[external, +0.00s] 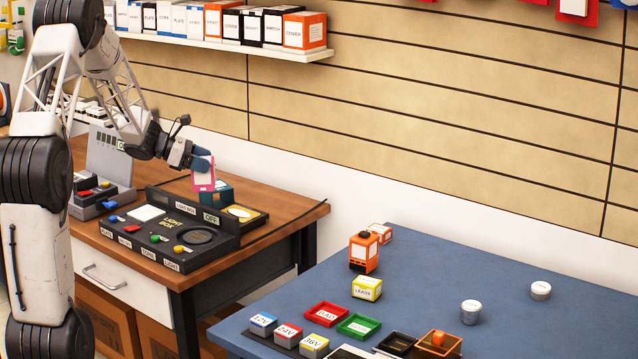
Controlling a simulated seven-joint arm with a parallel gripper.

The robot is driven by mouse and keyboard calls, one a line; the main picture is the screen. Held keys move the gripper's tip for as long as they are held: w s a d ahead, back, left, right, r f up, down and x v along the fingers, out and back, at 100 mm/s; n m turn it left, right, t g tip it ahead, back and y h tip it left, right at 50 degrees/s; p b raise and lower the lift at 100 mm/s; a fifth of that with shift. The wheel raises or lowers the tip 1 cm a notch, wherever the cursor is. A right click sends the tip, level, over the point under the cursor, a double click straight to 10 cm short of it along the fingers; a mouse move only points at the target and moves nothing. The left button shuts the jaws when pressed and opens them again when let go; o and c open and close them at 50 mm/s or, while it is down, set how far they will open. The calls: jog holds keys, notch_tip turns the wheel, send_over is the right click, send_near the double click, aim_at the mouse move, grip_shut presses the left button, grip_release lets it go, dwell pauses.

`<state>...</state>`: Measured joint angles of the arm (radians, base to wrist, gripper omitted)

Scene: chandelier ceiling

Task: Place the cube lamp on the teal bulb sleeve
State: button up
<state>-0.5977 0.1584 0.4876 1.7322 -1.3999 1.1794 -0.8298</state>
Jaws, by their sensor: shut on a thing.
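My gripper (202,160), with dark blue fingertips, is above the back of the wooden bench. It is shut on a pink piece with a white face (203,178), held upright. A teal box-like piece (219,193), likely the teal bulb sleeve, is just below and right of the pink piece and partly hidden by it. I cannot tell whether the two touch. No piece is clearly identifiable as the cube lamp; an orange and black block-shaped unit (364,252) stands on the blue table.
The black light box panel (170,238) with buttons lies on the bench, beside a yellow-lit tray (242,212). A grey device (100,190) stands left.

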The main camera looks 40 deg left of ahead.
jog(key=shift+s+a+f, duration=0.1)
jog(key=shift+s+a, duration=0.75)
jog(key=shift+a, duration=0.3)
jog(key=shift+w, duration=0.1)
jog(key=w+a, duration=0.3)
jog(key=w, duration=0.4)
jog(key=w+a+f, duration=0.1)
jog(key=w+a, duration=0.2)
jog(key=w, duration=0.4)
jog(key=shift+w+a+f, duration=0.25)
jog(key=shift+f, duration=1.75)
jog(key=shift+f, duration=0.15)
jog(key=o, duration=1)
